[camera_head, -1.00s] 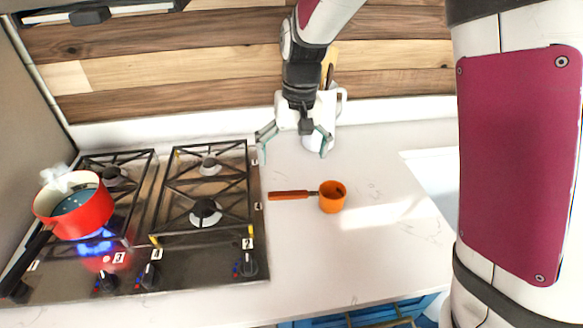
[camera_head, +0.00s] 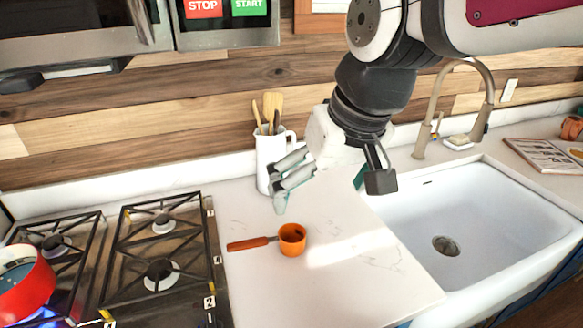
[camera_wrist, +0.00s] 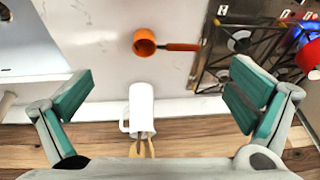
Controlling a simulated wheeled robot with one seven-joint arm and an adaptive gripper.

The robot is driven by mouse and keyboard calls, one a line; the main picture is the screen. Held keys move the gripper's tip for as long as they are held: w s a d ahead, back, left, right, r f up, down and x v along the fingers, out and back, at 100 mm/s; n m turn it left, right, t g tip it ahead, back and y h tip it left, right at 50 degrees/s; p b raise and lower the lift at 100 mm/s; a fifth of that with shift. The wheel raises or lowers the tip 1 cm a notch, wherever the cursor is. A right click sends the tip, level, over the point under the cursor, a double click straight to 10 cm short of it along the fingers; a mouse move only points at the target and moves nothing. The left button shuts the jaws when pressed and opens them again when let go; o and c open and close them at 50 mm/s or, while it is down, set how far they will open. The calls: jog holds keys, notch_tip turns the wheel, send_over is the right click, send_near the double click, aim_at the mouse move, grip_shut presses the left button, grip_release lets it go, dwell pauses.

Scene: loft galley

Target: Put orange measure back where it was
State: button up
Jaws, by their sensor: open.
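The orange measure (camera_head: 292,239), a small round cup with a flat orange-brown handle (camera_head: 248,243), sits on the white counter (camera_head: 330,285) between the stove and the sink. Its handle points left toward the stove. In the wrist view the orange measure (camera_wrist: 145,42) lies beyond the fingertips, near the top middle, handle to the right. My gripper (camera_head: 320,192) is open and empty, above the counter behind and to the right of the measure. Its spread fingers frame the wrist view (camera_wrist: 160,95). Nothing touches the measure.
A white pitcher with wooden utensils (camera_head: 268,158) stands at the back wall, close to my gripper. The stove (camera_head: 160,240) with a red pot (camera_head: 24,285) over a flame is left. The white sink (camera_head: 470,225) and faucet (camera_head: 437,105) are right. Counter around the measure is clear.

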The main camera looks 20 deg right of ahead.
jog(key=s+d+t, duration=0.1)
jog(key=s+d, duration=0.1)
jog(key=s, duration=0.4)
jog(key=shift+s+t+h, duration=0.25)
jog(key=shift+t+h, duration=0.05)
jog(key=shift+h, duration=0.1)
